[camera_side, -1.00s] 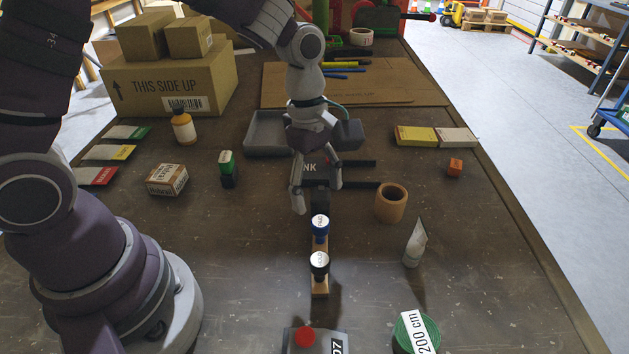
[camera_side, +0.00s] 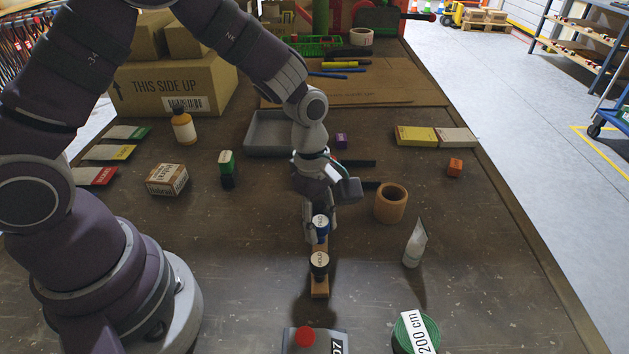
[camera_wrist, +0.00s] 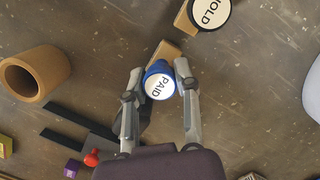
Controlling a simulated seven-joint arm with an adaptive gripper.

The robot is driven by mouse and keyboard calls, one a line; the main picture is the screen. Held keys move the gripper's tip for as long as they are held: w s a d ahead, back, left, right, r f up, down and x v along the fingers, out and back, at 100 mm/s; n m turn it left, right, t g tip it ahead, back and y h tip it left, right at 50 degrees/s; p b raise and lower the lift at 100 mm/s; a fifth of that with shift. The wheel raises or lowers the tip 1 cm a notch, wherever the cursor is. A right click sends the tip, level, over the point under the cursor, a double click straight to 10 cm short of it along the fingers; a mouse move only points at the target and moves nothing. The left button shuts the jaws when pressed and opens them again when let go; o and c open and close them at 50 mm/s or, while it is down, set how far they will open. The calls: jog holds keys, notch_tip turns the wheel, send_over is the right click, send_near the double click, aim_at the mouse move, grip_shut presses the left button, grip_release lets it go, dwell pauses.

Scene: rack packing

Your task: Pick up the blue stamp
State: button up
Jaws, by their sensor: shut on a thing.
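In the wrist view the fingers of my gripper (camera_wrist: 158,78) are closed in on the stamp's blue sides.
A grey tray (camera_side: 268,132) lies behind, beside a small purple block (camera_side: 341,140).

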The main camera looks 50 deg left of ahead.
grip_shut()
jog(key=shift+r, duration=0.1)
